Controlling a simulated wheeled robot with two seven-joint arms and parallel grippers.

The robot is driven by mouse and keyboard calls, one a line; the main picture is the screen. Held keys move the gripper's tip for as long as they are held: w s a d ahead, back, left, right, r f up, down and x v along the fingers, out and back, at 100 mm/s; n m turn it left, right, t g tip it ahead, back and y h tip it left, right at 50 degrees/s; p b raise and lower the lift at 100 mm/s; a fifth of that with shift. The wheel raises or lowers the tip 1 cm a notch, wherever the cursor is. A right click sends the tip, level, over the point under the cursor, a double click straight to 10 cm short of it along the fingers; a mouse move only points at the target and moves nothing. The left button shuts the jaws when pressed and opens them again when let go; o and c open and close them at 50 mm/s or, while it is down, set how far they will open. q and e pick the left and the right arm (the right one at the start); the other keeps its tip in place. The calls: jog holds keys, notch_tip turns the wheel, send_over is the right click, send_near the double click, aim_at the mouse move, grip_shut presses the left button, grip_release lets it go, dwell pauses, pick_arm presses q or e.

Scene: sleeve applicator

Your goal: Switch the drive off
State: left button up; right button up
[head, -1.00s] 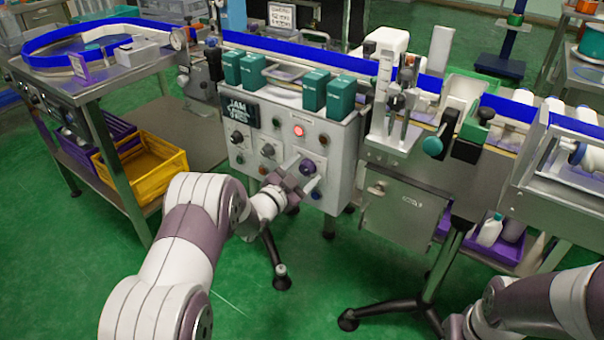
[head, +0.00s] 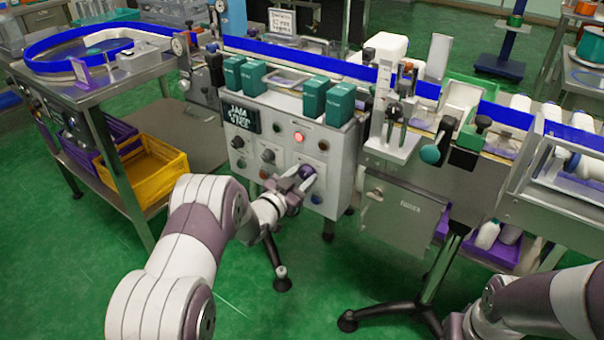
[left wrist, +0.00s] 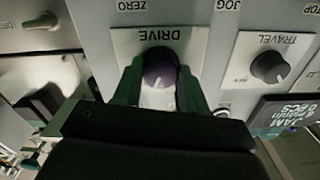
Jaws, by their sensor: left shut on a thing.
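The drive knob (left wrist: 160,72) is a dark purple rotary knob with a light pointer mark. It sits on a plate lettered DRIVE, which appears upside down in the left wrist view. My left gripper (left wrist: 158,82) has its two green-lit fingers on either side of this knob and is shut on it. In the head view my left gripper (head: 297,182) is at the lower right of the white control panel (head: 272,152), and its fingers largely cover the knob. My right arm shows at the lower right, but its gripper is out of view.
A TRAVEL knob (left wrist: 269,67) neighbours the drive plate. Several teal boxes (head: 340,104) stand on top of the panel. A yellow crate (head: 150,165) is on the shelf at left.

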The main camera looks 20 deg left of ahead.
pick_arm(q)
jog(key=n+p, duration=0.1)
jog(key=n, duration=0.2)
jog(key=shift+r+n+p, duration=0.1)
jog(key=shift+n+p, duration=0.3)
jog(key=n+p, duration=0.1)
jog(key=n, duration=0.2)
jog(key=shift+n+p, duration=0.3)
jog(key=n+p, duration=0.1)
jog(key=n, duration=0.2)
jog(key=shift+a, duration=0.1)
jog(key=shift+n+p, duration=0.65)
jog(key=shift+n, duration=1.05)
jog(key=shift+f, duration=0.2)
jog(key=o, duration=1.1)
jog(key=shift+c, duration=0.2)
jog(key=p+v, duration=0.2)
jog(key=v, duration=1)
jog(key=shift+s, duration=0.3)
jog(key=shift+a, duration=0.15)
